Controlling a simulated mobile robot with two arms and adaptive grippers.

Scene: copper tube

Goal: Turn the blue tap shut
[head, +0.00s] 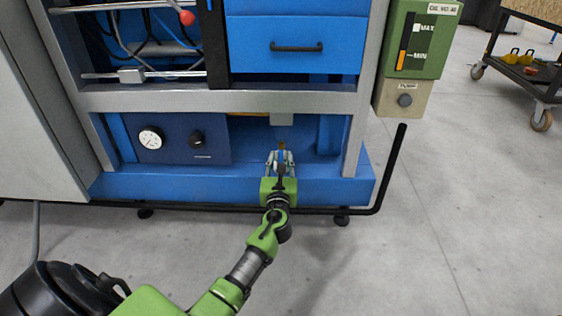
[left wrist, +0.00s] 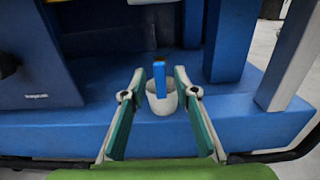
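The blue tap (left wrist: 159,82) shows in the left wrist view as a small upright blue lever with a brownish top end. My left gripper (left wrist: 157,82) is open, with one finger on each side of the lever and a visible gap to both. In the head view my left gripper (head: 280,158) reaches into the low bay of the blue machine; the tap there is mostly hidden by the fingers. My right gripper is not in view.
A blue panel with a white gauge (head: 151,138) and black knob (head: 196,137) is left of the gripper. A grey block (head: 281,118) hangs just above. A grey frame post (head: 355,130) and a black pipe (head: 388,170) are on the right. Open floor lies in front.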

